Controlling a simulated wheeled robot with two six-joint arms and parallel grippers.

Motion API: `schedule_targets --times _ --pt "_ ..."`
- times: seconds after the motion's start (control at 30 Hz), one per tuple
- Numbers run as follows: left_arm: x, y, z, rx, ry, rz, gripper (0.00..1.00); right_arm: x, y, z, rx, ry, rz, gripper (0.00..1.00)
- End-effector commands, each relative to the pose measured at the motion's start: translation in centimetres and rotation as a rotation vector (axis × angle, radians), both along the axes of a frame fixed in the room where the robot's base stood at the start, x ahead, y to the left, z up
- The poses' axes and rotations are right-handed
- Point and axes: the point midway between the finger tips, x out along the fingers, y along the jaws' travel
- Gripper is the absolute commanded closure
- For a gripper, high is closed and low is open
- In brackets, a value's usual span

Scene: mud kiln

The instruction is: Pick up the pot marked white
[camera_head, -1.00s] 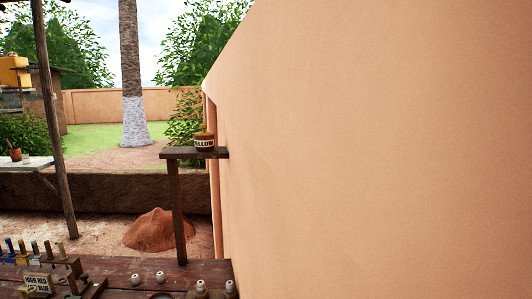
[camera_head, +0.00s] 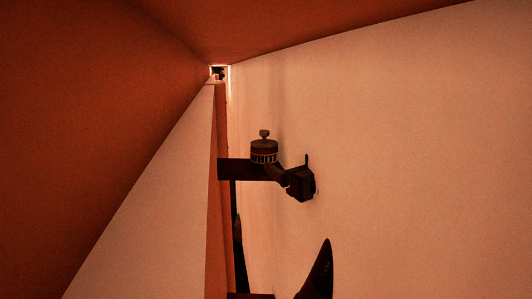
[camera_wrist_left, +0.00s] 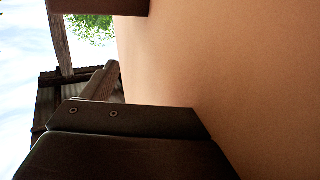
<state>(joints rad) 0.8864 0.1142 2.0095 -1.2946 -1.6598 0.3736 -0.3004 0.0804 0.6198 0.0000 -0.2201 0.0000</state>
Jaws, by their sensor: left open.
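The pot marked white (camera_head: 264,153) stands upright on a dark shelf (camera_head: 233,169) in the head view. It is dark, with a knobbed lid and a pale band reading WHITE. My left gripper (camera_head: 284,177) is open just right of and slightly below the pot, near the shelf's right end. Whether it touches the pot or shelf cannot be told. In the left wrist view, a dark part of my left gripper (camera_wrist_left: 130,140) fills the bottom, and the pot does not show. My right gripper is not in view.
A pale wall (camera_head: 420,150) lies behind the shelf and gripper. Dark reddish surfaces (camera_head: 90,110) close in the left and top. In the left wrist view, the wall (camera_wrist_left: 250,70) fills the right side, and a dark board (camera_wrist_left: 100,6) crosses the top edge.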

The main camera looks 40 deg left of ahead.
Motion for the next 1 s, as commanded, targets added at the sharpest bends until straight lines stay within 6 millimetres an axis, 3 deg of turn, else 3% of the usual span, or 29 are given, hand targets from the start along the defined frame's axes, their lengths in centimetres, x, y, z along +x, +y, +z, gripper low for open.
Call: schedule_targets --times 0.5,0.73,1.0 --pt "2.9 8.1 0.3 0.003 0.003 0.004 0.19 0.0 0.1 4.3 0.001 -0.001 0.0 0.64" --pt "3.4 9.4 0.1 0.001 0.002 0.001 0.19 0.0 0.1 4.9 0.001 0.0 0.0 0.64" --pt "4.3 12.1 0.2 0.002 0.004 0.003 0.19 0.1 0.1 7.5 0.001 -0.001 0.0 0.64"
